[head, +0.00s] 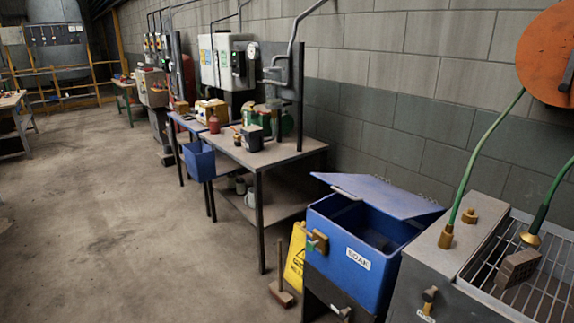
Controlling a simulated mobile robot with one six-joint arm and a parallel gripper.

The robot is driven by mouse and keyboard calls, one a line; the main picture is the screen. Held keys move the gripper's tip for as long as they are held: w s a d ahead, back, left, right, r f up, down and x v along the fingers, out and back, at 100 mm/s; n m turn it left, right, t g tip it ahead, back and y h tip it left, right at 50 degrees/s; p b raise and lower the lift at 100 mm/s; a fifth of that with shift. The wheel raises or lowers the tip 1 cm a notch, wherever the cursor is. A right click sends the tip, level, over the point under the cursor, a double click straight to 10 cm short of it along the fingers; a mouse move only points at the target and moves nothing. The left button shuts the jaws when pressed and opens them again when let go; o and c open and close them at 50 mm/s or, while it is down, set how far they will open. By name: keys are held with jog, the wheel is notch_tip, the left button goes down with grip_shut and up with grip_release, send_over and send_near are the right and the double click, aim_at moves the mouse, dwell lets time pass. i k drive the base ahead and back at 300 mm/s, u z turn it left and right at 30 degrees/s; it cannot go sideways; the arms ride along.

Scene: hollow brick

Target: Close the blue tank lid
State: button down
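The blue tank (335,265) stands at the lower right, with a white label reading "SOAK" on its front. Its lid (378,194) is open, raised and tilted above the tank's back side, and the dark inside of the tank shows below it. A brass-coloured fitting (317,241) sits on the tank's left front corner. My gripper does not show in the head view.
Right of the tank is a grey unit with a wire grate (530,275), a brick-like block and green hoses. A yellow sign (295,255) and a broom (281,290) stand left of it. A workbench (262,155) runs along the wall. The floor at left is clear.

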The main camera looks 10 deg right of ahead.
aim_at(401, 204)
jog(key=u, duration=0.55)
jog(key=i, duration=0.5)
jog(key=u, duration=0.65)
jog(key=i, duration=0.6)
jog(key=u, duration=0.2)
